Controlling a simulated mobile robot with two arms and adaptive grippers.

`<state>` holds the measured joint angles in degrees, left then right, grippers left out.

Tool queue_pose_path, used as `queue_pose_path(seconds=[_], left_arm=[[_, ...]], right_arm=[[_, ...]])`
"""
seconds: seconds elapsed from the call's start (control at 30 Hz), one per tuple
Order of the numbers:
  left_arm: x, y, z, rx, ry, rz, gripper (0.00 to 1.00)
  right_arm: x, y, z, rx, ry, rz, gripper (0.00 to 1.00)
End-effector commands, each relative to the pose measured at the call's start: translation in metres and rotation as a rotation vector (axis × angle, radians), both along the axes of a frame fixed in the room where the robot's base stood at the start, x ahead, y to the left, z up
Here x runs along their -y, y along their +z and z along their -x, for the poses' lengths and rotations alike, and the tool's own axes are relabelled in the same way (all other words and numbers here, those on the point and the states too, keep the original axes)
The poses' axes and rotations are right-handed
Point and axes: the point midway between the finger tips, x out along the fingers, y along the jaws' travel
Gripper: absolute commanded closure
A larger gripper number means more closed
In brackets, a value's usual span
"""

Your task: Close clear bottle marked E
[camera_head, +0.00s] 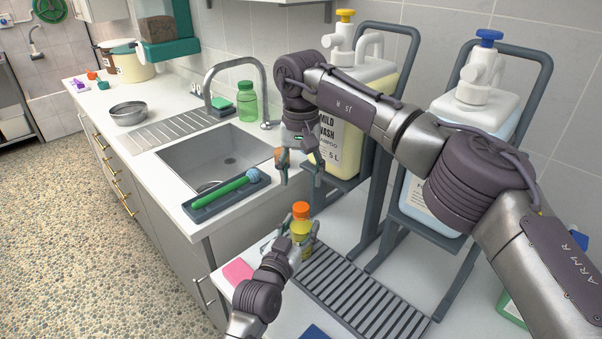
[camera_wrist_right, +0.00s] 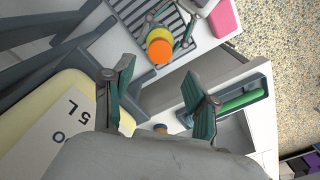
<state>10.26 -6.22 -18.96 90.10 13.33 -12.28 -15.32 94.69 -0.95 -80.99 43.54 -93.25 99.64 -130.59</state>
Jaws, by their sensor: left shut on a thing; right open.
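A small bottle with yellow contents (camera_head: 301,228) stands upright by the drain grate, with an orange cap (camera_head: 301,208) on its top. I cannot see whether the cap is tight, and no letter E is readable. My left gripper (camera_head: 294,240) is shut around the bottle's body. In the right wrist view the orange cap (camera_wrist_right: 160,50) shows from above, with the yellow bottle (camera_wrist_right: 157,33) behind it. My right gripper (camera_head: 299,174) is open above and behind the bottle, apart from the cap; its spread fingers (camera_wrist_right: 160,98) show empty space between their tips.
A large shampoo jug (camera_head: 340,130) on a rack stands close beside my right gripper. A second jug (camera_head: 470,110) is farther right. A tray with a green brush (camera_head: 225,192) lies by the sink (camera_head: 190,160). A pink sponge (camera_head: 238,271) lies left of the slatted grate (camera_head: 365,300).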

Motion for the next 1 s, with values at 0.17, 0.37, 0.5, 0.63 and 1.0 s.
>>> queue_pose_path(seconds=[0.17,0.37,0.5,0.63,1.0], left_arm=[[0.0,0.0,0.0,0.0,0.0,0.0,1.0],[0.0,0.0,0.0,0.0,0.0,0.0,1.0],[0.0,0.0,0.0,0.0,0.0,0.0,1.0],[0.0,0.0,0.0,0.0,0.0,0.0,1.0],[0.0,0.0,0.0,0.0,0.0,0.0,1.0]], right_arm=[[0.0,0.001,0.0,0.0,0.082,0.0,0.42],[0.0,0.001,0.0,0.0,0.087,0.0,0.42],[0.0,0.0,0.0,0.0,0.086,0.0,0.42],[0.0,-0.011,0.0,0.0,0.086,0.0,0.42],[0.0,-0.065,0.0,-0.002,0.084,0.0,0.42]])
